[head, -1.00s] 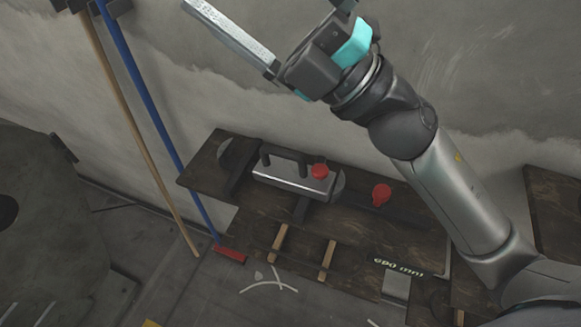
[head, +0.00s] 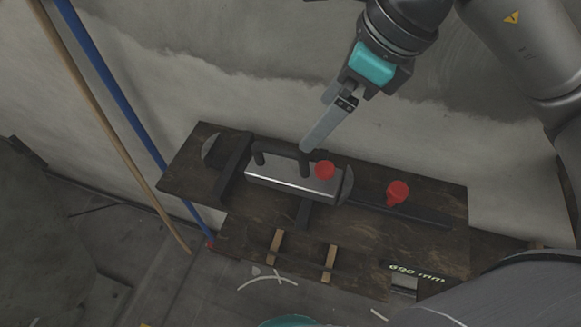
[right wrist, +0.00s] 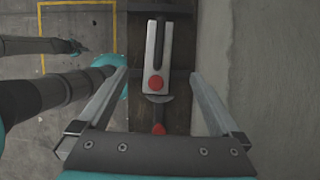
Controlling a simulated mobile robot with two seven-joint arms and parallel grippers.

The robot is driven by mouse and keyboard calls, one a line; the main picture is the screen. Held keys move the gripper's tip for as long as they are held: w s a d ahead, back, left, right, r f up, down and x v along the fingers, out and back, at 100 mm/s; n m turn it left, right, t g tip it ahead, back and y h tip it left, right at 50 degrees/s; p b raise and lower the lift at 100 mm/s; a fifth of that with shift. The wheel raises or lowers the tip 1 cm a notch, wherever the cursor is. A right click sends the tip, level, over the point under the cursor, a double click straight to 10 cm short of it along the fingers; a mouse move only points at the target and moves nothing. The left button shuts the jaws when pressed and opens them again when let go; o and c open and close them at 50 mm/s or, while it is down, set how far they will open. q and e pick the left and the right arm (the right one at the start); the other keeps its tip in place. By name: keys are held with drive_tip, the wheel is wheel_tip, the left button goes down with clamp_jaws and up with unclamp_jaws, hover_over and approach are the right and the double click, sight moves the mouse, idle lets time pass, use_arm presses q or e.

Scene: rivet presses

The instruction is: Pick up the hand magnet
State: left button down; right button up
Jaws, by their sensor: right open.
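The hand magnet (head: 290,180) is a silver block with a black handle on top and a red knob at its right end. It lies on the dark wooden board, and it also shows in the right wrist view (right wrist: 151,60) between my fingers, farther off. My right gripper (head: 306,148) points down at it from above, with one finger overlapping the handle's right end in the head view. In the right wrist view the right gripper (right wrist: 159,75) has its fingers wide apart, with nothing between them at the tips.
The dark board (head: 440,205) stands against a grey wall. A black bar with a second red knob (head: 398,192) lies right of the magnet. Two wooden pegs (head: 330,262) are in front. A blue pole (head: 120,125) and a wooden pole (head: 105,130) lean at the left.

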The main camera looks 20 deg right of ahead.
drive_tip(key=b, duration=0.1)
hover_over(286, 169)
drive_tip(key=s+d, duration=0.1)
drive_tip(key=d, duration=0.1)
wheel_tip(286, 169, down, 9)
drive_tip(key=shift+x, duration=2.75)
drive_tip(key=shift+s+a+r, duration=0.1)
drive_tip(key=shift+s+a, duration=0.05)
clamp_jaws()
